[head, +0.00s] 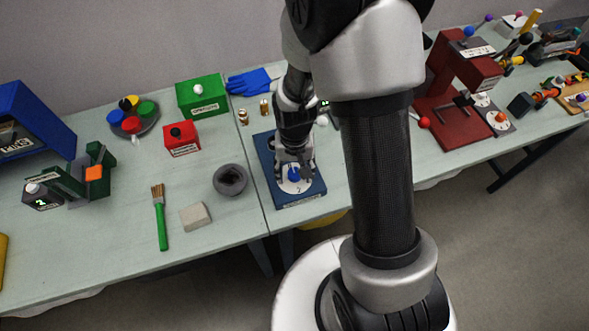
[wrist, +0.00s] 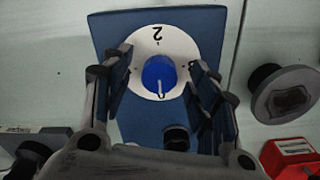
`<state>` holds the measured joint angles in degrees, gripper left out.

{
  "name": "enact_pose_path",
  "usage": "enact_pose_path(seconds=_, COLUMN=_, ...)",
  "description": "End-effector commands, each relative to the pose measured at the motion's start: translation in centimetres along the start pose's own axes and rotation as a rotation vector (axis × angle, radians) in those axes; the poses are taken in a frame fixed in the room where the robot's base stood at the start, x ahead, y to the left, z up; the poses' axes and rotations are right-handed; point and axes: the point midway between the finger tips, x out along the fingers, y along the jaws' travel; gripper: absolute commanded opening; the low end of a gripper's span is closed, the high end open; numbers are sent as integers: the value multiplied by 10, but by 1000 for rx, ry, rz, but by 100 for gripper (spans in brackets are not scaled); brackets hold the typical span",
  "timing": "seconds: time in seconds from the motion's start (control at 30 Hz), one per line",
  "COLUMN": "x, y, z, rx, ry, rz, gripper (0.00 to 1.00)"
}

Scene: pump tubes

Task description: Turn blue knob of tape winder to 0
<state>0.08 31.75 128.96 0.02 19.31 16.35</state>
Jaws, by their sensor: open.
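The blue knob (wrist: 158,72) sits on a white round dial (wrist: 139,50) of a blue base plate (wrist: 205,22), which I take for the tape winder. The dial carries a 2 at the top of the wrist view. A pale line on the knob points toward the bottom of that view, where a small mark shows at the dial edge. My gripper (wrist: 160,76) is open, with one finger on each side of the knob; contact is not clear. In the head view my gripper (head: 294,163) is over the knob (head: 294,175), and the base plate (head: 312,192) lies near the table's front edge.
A grey round bowl (head: 230,180) stands left of the plate, with a sponge-like block (head: 195,217) and green brush (head: 161,222). A red box (head: 182,141) and green box (head: 203,98) stand behind. A dark red machine (head: 450,85) stands at the right.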

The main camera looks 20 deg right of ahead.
Motion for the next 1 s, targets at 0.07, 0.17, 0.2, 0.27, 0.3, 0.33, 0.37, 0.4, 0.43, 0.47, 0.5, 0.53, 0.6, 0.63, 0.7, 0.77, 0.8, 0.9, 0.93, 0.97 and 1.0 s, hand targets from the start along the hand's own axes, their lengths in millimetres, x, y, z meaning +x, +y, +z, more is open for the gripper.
enact_pose_path(seconds=0.07, x=0, y=0, z=0, rx=0, ry=0, rz=0, gripper=54)
enact_pose_path(seconds=0.17, x=-4, y=0, z=-1, rx=0, ry=2, rz=-1, gripper=54)
enact_pose_path(seconds=0.2, x=-7, y=0, z=-1, rx=0, ry=2, rz=-1, gripper=54)
enact_pose_path(seconds=0.27, x=-15, y=0, z=-1, rx=0, ry=4, rz=-1, gripper=54)
enact_pose_path(seconds=0.3, x=-22, y=0, z=-1, rx=0, ry=5, rz=-1, gripper=54)
enact_pose_path(seconds=0.33, x=-28, y=0, z=-2, rx=0, ry=6, rz=-2, gripper=54)
enact_pose_path(seconds=0.37, x=-34, y=0, z=-1, rx=0, ry=6, rz=-2, gripper=54)
enact_pose_path(seconds=0.4, x=-44, y=-1, z=-2, rx=0, ry=8, rz=-2, gripper=54)
enact_pose_path(seconds=0.43, x=-50, y=-1, z=-2, rx=0, ry=7, rz=-2, gripper=54)
enact_pose_path(seconds=0.47, x=-57, y=-1, z=-2, rx=0, ry=7, rz=-2, gripper=54)
enact_pose_path(seconds=0.5, x=-66, y=0, z=-2, rx=0, ry=8, rz=-2, gripper=54)
enact_pose_path(seconds=0.53, x=-72, y=-1, z=-2, rx=0, ry=7, rz=-2, gripper=54)
enact_pose_path(seconds=0.6, x=-86, y=0, z=-2, rx=0, ry=6, rz=-2, gripper=54)
enact_pose_path(seconds=0.63, x=-91, y=0, z=-1, rx=0, ry=6, rz=-2, gripper=54)
enact_pose_path(seconds=0.7, x=-102, y=0, z=-1, rx=0, ry=5, rz=-1, gripper=54)
enact_pose_path(seconds=0.77, x=-109, y=0, z=-1, rx=0, ry=3, rz=-1, gripper=54)
enact_pose_path(seconds=0.8, x=-113, y=0, z=-1, rx=0, ry=3, rz=-1, gripper=54)
enact_pose_path(seconds=0.9, x=-119, y=0, z=0, rx=0, ry=2, rz=0, gripper=54)
enact_pose_path(seconds=0.93, x=-120, y=0, z=0, rx=0, ry=1, rz=0, gripper=54)
enact_pose_path(seconds=0.97, x=-120, y=0, z=0, rx=0, ry=0, rz=0, gripper=54)
enact_pose_path(seconds=1.0, x=-120, y=0, z=0, rx=0, ry=0, rz=0, gripper=54)
